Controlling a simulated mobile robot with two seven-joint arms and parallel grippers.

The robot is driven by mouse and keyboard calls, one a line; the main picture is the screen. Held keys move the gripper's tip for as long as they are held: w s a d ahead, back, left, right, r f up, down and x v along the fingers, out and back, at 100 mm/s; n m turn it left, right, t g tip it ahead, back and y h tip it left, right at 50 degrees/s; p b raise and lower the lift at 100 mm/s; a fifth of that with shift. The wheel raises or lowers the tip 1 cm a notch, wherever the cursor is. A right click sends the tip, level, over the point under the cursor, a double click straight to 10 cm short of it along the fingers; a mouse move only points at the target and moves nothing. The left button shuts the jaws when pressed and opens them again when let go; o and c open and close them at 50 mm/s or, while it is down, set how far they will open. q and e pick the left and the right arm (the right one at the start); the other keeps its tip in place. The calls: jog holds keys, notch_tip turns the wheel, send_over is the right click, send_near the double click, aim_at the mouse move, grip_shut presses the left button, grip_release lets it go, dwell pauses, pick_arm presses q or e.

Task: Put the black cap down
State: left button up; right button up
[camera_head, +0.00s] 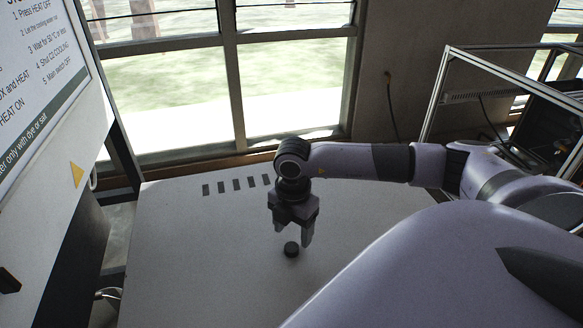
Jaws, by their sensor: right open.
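The small round black cap (291,250) is on or just above the pale grey table top (190,262). My right gripper (292,236) points down over it, with its arm coming in from the right. The gripper is open and its fingers come down around or just behind the cap; I cannot tell whether either finger touches it. My left gripper is not in view.
A row of dark slots (236,185) lies near the table's back edge. A white sign board (45,80) stands at the left, a metal frame (440,90) at the back right. Windows are behind. The table's left part is clear.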

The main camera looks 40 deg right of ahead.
aim_at(292, 246)
jog(key=f, duration=0.4)
jog(key=shift+s+a+f, duration=0.1)
jog(key=shift+a+f, duration=0.05)
jog(key=shift+a, duration=0.05)
jog(key=c, duration=1.2)
notch_tip(292, 246, up, 20)
jog(key=shift+r, duration=0.1)
